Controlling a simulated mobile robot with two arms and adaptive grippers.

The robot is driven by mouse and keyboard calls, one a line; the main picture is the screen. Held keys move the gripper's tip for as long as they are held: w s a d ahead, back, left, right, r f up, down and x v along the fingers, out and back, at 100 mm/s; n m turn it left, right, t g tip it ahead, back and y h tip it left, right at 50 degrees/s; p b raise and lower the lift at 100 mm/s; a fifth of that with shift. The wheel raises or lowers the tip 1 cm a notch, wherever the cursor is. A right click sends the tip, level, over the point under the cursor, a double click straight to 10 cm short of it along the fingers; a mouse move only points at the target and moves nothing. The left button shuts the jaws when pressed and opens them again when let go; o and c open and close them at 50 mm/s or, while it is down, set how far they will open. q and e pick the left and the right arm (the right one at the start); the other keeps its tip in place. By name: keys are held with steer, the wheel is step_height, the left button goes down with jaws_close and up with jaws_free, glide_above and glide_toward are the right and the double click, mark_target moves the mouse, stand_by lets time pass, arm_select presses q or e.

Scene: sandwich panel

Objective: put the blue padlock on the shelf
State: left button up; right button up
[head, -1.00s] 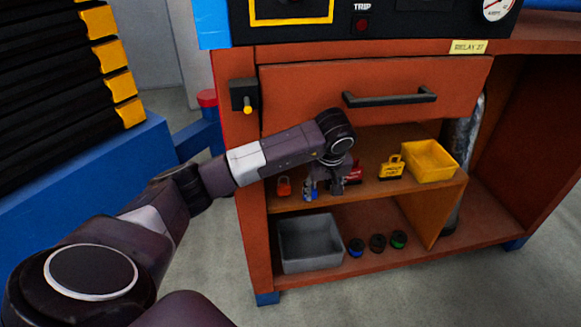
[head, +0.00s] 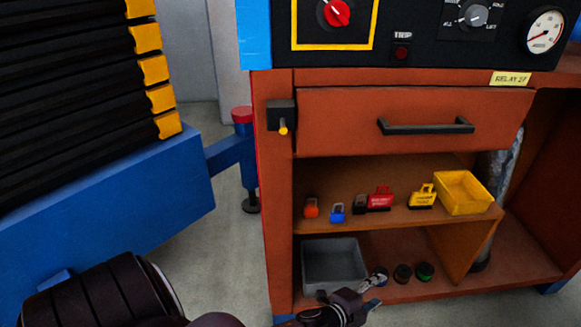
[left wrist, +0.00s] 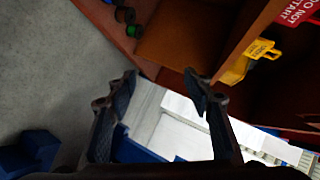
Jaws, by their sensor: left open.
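The blue padlock (head: 337,213) stands on the upper shelf (head: 400,216) of the orange cabinet in the head view, between an orange padlock (head: 311,207) and a black one (head: 360,204). My left gripper (head: 377,290) is low in front of the cabinet, below and apart from the blue padlock, near the bottom shelf. Its two fingers are spread and empty in the left wrist view (left wrist: 163,88). The blue padlock is not seen in the left wrist view. My right gripper is not in view.
A red tag (head: 381,198), a yellow tag (head: 422,197) and a yellow bin (head: 463,192) share the upper shelf. Below are a grey bin (head: 334,264) and several small round items (head: 402,273). A drawer handle (head: 426,126) juts out above.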

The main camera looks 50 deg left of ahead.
arm_select(q)
steer(key=s+a+f+n+g+y, duration=0.1)
steer(key=s+a+f+n+g, duration=0.1)
steer(key=s+f+n+g, duration=0.3)
steer(key=s+a+f+n+y, duration=0.1)
steer(key=s+a+f+n, duration=0.1)
steer(key=s+f, duration=0.6)
steer(key=s+d+f+n+g, duration=0.1)
steer(key=s+f+n+g, duration=0.2)
steer(key=s, duration=0.6)
steer(key=s+d+f+n+g, duration=0.1)
steer(key=s+f+n+g, duration=0.2)
steer(key=s, duration=0.6)
step_height(320, 180, down, 3)
steer(key=shift+s+d+r+n+h, duration=0.2)
steer(key=shift+s+n+h, duration=0.1)
steer(key=shift+s, duration=0.1)
steer(key=shift+w+r, duration=0.1)
